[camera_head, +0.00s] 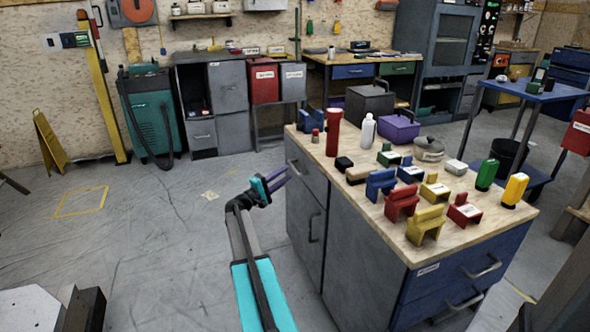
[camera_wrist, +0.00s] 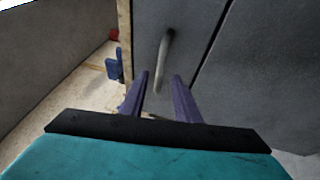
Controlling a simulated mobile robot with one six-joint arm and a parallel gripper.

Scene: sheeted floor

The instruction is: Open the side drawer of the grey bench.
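The grey bench (camera_head: 345,250) has a wooden top and stands right of my arm. Its grey side drawer (camera_head: 310,172) is at the upper left side, flush with the side and shut; the drawer front also shows in the wrist view (camera_wrist: 200,22). The drawer's metal bar handle (camera_wrist: 164,58) appears upright in the wrist view. My gripper (camera_head: 283,172) is open, its purple fingers pointing at the drawer. In the wrist view the handle's lower part shows between the two fingers (camera_wrist: 161,78); I cannot tell whether they touch it.
Below the drawer is a grey door (camera_head: 311,228) with its own handle. The bench top carries a red cylinder (camera_head: 333,132), a white bottle (camera_head: 368,131), coloured blocks and boxes. The floor left of the bench is open. A yellow floor sign (camera_head: 50,143) stands far left.

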